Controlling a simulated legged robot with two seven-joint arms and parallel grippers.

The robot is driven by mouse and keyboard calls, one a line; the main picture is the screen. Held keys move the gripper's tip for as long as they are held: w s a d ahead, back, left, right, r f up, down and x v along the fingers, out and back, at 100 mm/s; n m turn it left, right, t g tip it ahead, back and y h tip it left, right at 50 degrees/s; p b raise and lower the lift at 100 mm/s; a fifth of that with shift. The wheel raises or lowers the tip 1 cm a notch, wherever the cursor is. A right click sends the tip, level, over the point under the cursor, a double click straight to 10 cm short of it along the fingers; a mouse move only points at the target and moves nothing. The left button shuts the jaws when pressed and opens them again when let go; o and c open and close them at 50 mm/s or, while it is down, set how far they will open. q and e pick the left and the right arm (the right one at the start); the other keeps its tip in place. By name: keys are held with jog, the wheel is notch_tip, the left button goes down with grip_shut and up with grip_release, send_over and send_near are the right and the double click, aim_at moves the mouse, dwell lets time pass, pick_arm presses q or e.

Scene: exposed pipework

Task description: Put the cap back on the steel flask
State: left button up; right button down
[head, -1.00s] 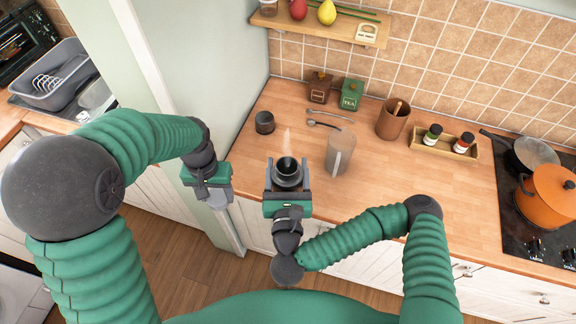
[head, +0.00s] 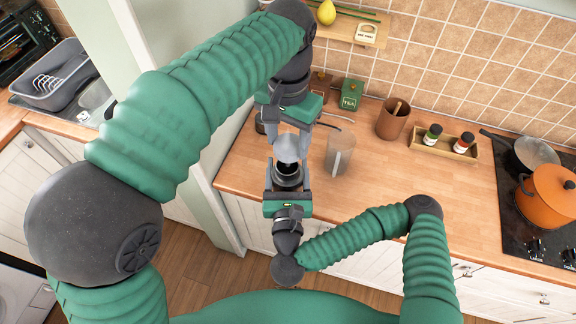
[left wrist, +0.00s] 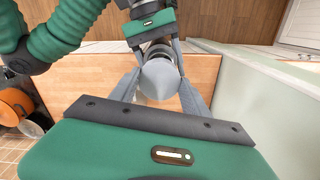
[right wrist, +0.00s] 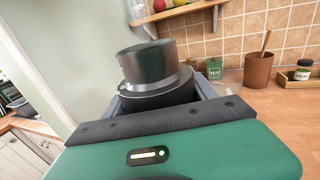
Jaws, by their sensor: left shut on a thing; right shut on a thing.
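The steel flask (head: 287,178) stands upright near the counter's front edge, held between the fingers of my right gripper (head: 287,184). My left gripper (head: 288,144) comes down from above, shut on the rounded grey cap (head: 287,149). In the left wrist view the cap (left wrist: 160,79) sits between the fingers, overlapping the flask's dark neck. The cap is over the flask's mouth in the head view; I cannot tell whether they touch.
A clear mug (head: 340,154) stands close to the flask's right. Behind are a green tea tin (head: 350,96), a brown utensil pot (head: 393,119) and a spice tray (head: 444,145). An orange pot (head: 548,195) is on the hob. The right middle of the counter is clear.

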aim_at(288, 189)
pick_arm(q)
jog(key=shift+a+f, duration=0.1)
jog(key=shift+a, duration=0.05)
jog(key=shift+f, duration=1.95)
jog(key=shift+s+r, duration=0.1)
jog(key=shift+s, duration=0.05)
jog(key=shift+f, duration=0.9)
jog(key=shift+f, duration=0.55)
